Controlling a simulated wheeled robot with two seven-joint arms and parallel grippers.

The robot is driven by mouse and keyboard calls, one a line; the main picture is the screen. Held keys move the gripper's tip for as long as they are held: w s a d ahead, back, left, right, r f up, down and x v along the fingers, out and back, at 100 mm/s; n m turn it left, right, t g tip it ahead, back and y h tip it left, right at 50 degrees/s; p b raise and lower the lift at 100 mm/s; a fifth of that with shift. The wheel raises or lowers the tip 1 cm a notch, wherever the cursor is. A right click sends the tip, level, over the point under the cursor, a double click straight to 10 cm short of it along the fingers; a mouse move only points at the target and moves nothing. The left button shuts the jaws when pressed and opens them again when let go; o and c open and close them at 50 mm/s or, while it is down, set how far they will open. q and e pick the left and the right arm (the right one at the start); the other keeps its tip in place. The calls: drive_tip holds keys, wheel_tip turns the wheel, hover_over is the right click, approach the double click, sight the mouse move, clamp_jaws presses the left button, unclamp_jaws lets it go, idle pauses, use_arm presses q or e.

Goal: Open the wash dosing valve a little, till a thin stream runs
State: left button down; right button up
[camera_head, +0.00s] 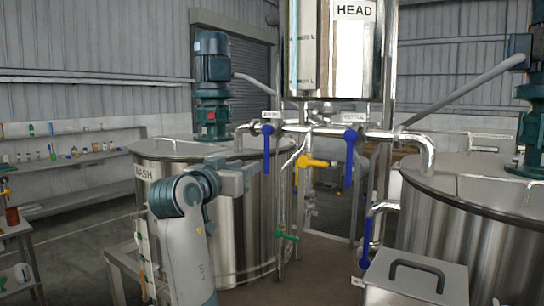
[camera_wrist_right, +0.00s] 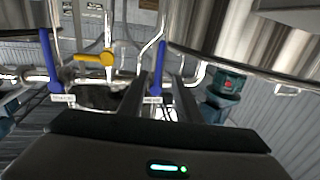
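The wash dosing valve has a blue lever (camera_head: 267,143) under a small label, on the pipe above the left tank marked WASH (camera_head: 225,225). The lever hangs straight down. My right gripper (camera_head: 248,172) is just left of and below it in the head view. In the right wrist view, which is upside down, the two dark fingers of my right gripper (camera_wrist_right: 158,97) stand apart. The blue lever (camera_wrist_right: 160,65) shows in the gap between them, apparently beyond the tips; I see no contact. No stream shows at the outlet. My left gripper is out of view.
A second blue lever (camera_head: 350,157) hangs to the right. A yellow lever (camera_head: 315,162) lies level between them, and a green valve (camera_head: 286,236) sits lower. The HEAD tank (camera_head: 335,55) is above. A box with a handle (camera_head: 415,280) stands front right.

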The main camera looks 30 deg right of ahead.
sight(268, 157)
drive_tip(key=p+x, duration=0.8)
drive_tip(key=x, duration=0.8)
drive_tip(key=shift+w+d+p, duration=0.1)
drive_tip(key=shift+d+p, duration=0.15)
drive_tip(key=shift+p, duration=0.15)
drive_tip(key=shift+w+d+f, duration=0.1)
drive_tip(key=shift+w+d, duration=0.25)
drive_tip(key=shift+d, duration=0.1)
clamp_jaws()
